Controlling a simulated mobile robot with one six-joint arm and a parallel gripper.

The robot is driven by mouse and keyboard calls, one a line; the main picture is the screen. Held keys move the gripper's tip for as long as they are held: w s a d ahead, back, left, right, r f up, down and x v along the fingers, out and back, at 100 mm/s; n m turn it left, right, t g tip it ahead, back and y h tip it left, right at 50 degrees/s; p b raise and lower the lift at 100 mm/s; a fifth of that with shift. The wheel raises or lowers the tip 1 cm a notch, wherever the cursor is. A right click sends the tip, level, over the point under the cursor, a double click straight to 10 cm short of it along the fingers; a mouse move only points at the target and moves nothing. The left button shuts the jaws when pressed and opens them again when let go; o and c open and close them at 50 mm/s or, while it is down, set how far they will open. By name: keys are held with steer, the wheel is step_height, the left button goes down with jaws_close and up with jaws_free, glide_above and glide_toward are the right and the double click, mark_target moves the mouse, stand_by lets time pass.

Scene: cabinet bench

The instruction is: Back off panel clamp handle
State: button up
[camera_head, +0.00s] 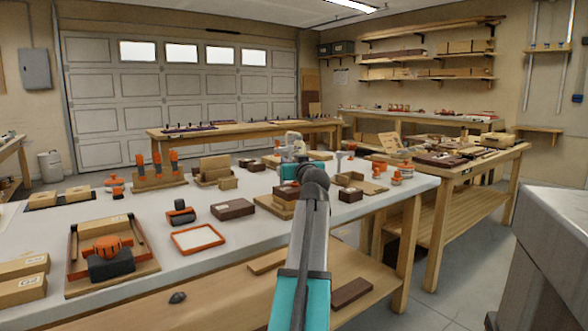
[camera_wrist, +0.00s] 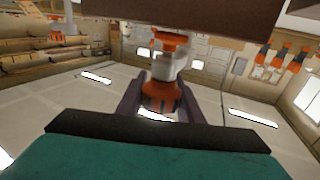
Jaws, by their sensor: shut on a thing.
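In the wrist view, an orange clamp handle (camera_wrist: 160,97) sits between the two dark fingers of my gripper (camera_wrist: 158,100), which is shut on it. A pale grey collar (camera_wrist: 168,69) and another orange part (camera_wrist: 171,43) line up with the handle, toward a brown panel (camera_wrist: 215,16) across the top of the picture. In the head view, my gripper (camera_head: 292,168) is at the far side of the bench, beyond my arm's wrist joint. The handle is too small and too covered by my arm to make out there.
The white-topped bench (camera_head: 140,230) holds a tray (camera_head: 72,268) with an orange-and-black tool, an orange-rimmed frame (camera_head: 198,239), a dark brown box (camera_head: 232,209) and a rack of orange-handled tools (camera_head: 157,180). Wooden blocks stand close around my gripper. A grey surface (camera_head: 550,225) is at the right.

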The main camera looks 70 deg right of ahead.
steer(key=shift+s, duration=0.1)
stand_by(0.4)
steer(key=o, duration=1.1)
steer(key=shift+a+r, duration=0.1)
steer(key=shift+c, duration=0.2)
steer(key=shift+a, duration=0.1)
steer(key=shift+p+v, duration=0.5)
steer(key=shift+v, duration=1.9)
steer(key=p+v, duration=0.2)
steer(key=v, duration=0.7)
steer(key=shift+s, duration=0.2)
steer(key=shift+d, duration=0.25)
